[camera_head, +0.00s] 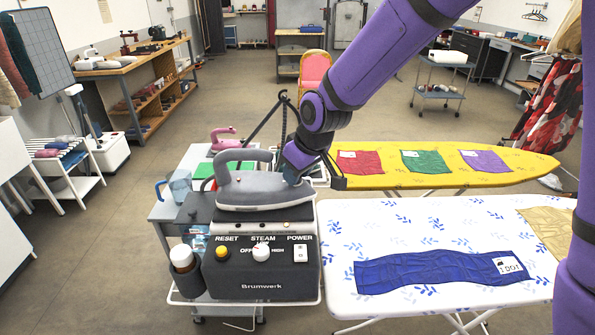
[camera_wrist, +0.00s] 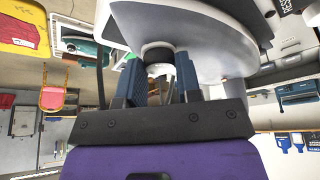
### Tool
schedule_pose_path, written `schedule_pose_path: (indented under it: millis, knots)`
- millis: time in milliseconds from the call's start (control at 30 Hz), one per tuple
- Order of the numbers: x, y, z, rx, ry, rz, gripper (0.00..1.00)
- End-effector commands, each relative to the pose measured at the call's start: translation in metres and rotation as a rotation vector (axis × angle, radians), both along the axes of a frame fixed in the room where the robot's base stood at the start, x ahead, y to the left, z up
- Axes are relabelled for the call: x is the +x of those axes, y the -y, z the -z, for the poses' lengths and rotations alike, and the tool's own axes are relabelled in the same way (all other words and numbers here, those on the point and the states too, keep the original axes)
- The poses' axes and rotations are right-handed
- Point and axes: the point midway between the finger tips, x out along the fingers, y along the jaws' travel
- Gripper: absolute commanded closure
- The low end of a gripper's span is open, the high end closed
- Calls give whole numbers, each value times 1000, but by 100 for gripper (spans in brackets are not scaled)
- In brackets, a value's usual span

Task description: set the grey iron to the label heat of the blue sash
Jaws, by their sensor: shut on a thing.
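The grey iron (camera_head: 262,186) rests on top of the dark Brumwerk steam station (camera_head: 262,278). My gripper (camera_head: 292,172) is at the iron's right end, its blue fingers partly hidden there. In the wrist view, my gripper (camera_wrist: 158,72) is shut on a small round knob with a black collar (camera_wrist: 158,52) on the iron's pale body; its markings and setting cannot be read. The blue sash (camera_head: 425,270) lies flat on the white leaf-patterned board. Its white label (camera_head: 508,265) at the right end shows a small iron symbol and seems to read "1 DOT".
The station front has a yellow RESET button (camera_head: 222,252), a white STEAM knob (camera_head: 261,252) and a POWER switch (camera_head: 300,252). A pink iron (camera_head: 222,138) stands behind. A yellow board (camera_head: 400,182) holds red, green and purple cloths. A tan cloth (camera_head: 548,228) lies right of the sash.

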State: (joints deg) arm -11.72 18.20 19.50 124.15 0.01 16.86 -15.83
Motion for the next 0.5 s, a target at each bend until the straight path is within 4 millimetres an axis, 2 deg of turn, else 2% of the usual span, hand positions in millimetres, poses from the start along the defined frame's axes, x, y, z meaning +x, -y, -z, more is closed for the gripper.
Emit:
schedule_pose_path:
  millis: [500]
  knots:
    - [-1, -1, 0, 0, 0, 99, 92]
